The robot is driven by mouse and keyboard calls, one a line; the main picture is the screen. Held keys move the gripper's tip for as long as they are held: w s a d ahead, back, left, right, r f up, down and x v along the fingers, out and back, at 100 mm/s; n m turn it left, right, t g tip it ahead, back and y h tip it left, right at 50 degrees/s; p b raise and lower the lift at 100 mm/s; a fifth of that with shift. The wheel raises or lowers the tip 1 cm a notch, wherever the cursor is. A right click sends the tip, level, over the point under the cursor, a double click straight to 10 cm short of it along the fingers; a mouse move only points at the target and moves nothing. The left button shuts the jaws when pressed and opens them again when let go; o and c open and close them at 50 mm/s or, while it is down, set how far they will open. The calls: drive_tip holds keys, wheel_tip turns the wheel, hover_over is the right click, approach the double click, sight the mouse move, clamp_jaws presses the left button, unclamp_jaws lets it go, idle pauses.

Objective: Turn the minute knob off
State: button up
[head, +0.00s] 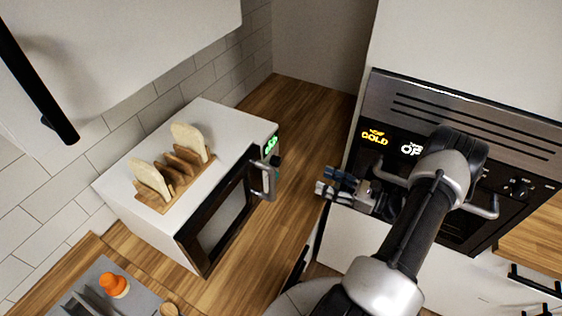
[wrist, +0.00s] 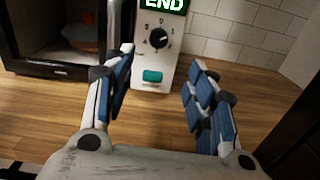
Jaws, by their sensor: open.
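The minute knob (wrist: 158,38) is a round black dial with a pale pointer and marks around it, on the white control panel (wrist: 148,65) of the microwave. Above it a green display (wrist: 164,5) reads END, and below it is a teal button (wrist: 152,76). In the head view the microwave (head: 226,122) stands on the counter, its panel seen edge-on. My gripper (head: 328,182) is apart from it, to its right. In the wrist view my gripper (wrist: 162,62) is open and empty, fingers spread, with the knob beyond and between the fingertips.
A silver door handle (head: 262,180) juts out from the microwave front. A wooden rack (head: 158,200) with bread slices stands on top. An oven (head: 455,95) is at right. The wooden counter (head: 296,130) is clear between them.

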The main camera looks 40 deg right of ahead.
sight(279, 162)
drive_tip(key=p+x, duration=0.1)
drive_tip(key=x, duration=1.5)
drive_tip(key=shift+w+a, duration=0.25)
drive_tip(key=shift+w, duration=0.05)
drive_tip(key=c, duration=1.1)
